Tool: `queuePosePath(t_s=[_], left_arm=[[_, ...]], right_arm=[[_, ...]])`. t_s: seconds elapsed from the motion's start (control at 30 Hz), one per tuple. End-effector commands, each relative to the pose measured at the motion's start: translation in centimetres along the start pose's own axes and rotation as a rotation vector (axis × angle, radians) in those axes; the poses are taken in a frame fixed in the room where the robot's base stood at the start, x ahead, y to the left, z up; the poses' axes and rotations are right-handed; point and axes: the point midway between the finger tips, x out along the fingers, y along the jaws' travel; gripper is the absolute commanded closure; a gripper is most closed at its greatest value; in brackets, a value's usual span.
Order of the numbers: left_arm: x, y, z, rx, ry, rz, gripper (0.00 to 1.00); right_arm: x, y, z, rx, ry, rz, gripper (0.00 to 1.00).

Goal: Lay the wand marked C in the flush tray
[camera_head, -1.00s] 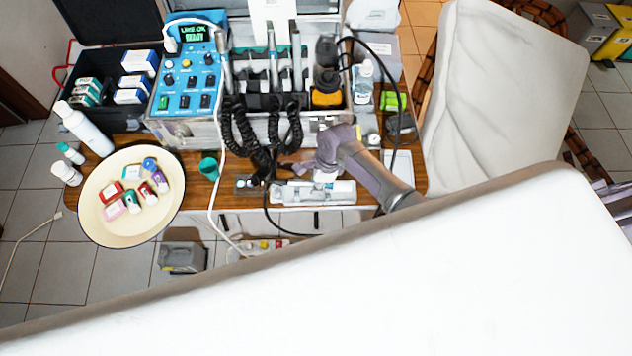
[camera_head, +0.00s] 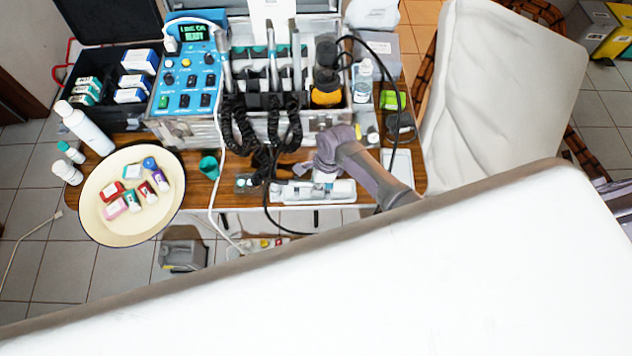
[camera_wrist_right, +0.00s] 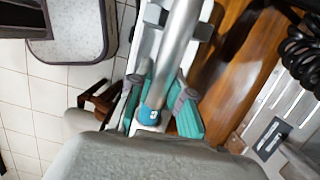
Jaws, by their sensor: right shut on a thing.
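My right gripper (camera_head: 304,168) is over the front of the wooden table, and its arm comes in from the right. In the right wrist view my right gripper (camera_wrist_right: 159,100) is shut on a silver wand (camera_wrist_right: 180,45) with a teal band. The band carries a small white mark that I cannot read clearly. The flush tray (camera_head: 343,191), long and white, lies along the table's front edge, below the gripper. In the wrist view the wand lies over the white tray (camera_wrist_right: 149,42), roughly lengthwise; I cannot tell whether they touch. My left gripper is out of view.
The blue control unit (camera_head: 187,75) and several upright wands with black coiled hoses stand behind. A black cable and white tube hang over the front edge. A teal cup (camera_head: 209,166) stands left. A white padded surface (camera_head: 430,280) fills the foreground.

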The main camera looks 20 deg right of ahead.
Motion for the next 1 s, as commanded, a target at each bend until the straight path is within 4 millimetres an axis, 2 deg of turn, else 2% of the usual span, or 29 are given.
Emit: queuePosePath(t_s=[0.2, 0.93, 0.97, 1.0], left_arm=[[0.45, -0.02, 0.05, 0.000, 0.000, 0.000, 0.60], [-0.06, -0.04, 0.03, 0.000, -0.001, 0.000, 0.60], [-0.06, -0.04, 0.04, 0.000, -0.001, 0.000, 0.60], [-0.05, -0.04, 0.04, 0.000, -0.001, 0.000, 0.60]], right_arm=[[0.96, -0.06, -0.15, 0.000, -0.001, 0.000, 1.00], [1.17, -0.08, -0.25, -0.001, 0.000, -0.001, 1.00], [1.17, -0.09, -0.25, -0.001, 0.000, -0.001, 0.76], [1.17, -0.08, -0.25, -0.001, 0.000, 0.000, 0.70]])
